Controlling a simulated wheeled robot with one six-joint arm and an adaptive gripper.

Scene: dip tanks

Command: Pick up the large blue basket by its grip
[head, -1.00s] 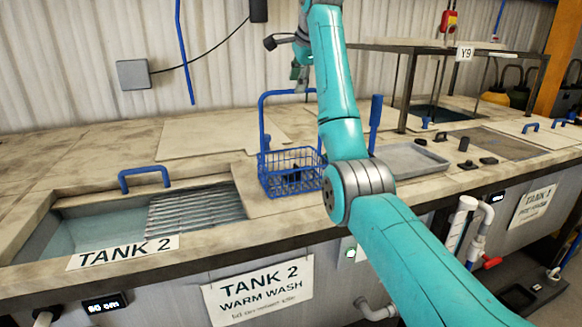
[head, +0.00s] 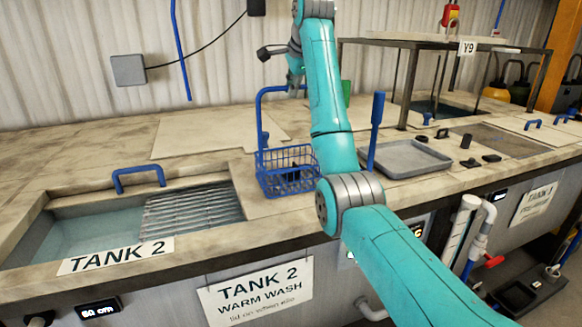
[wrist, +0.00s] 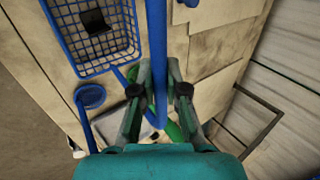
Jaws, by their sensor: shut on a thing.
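The large blue basket (head: 272,184) is a wire basket with a tall bent handle, its grip a bar at the top (head: 285,89). It is upright over the counter beside Tank 2; I cannot tell whether its bottom touches the counter. A small dark object lies inside, seen from above in the wrist view (wrist: 95,22). My gripper (head: 300,86) is at the top of the handle, partly hidden behind my arm. In the wrist view the fingers (wrist: 160,85) are closed on the blue grip (wrist: 157,40), one on each side.
Tank 2 (head: 70,225) lies open at left, with a ribbed rack and blue handle. A grey tray (head: 412,160) and a blue upright post (head: 376,125) are right of the basket. A dark metal frame (head: 405,85) stands behind. Lids cover the counter at the back.

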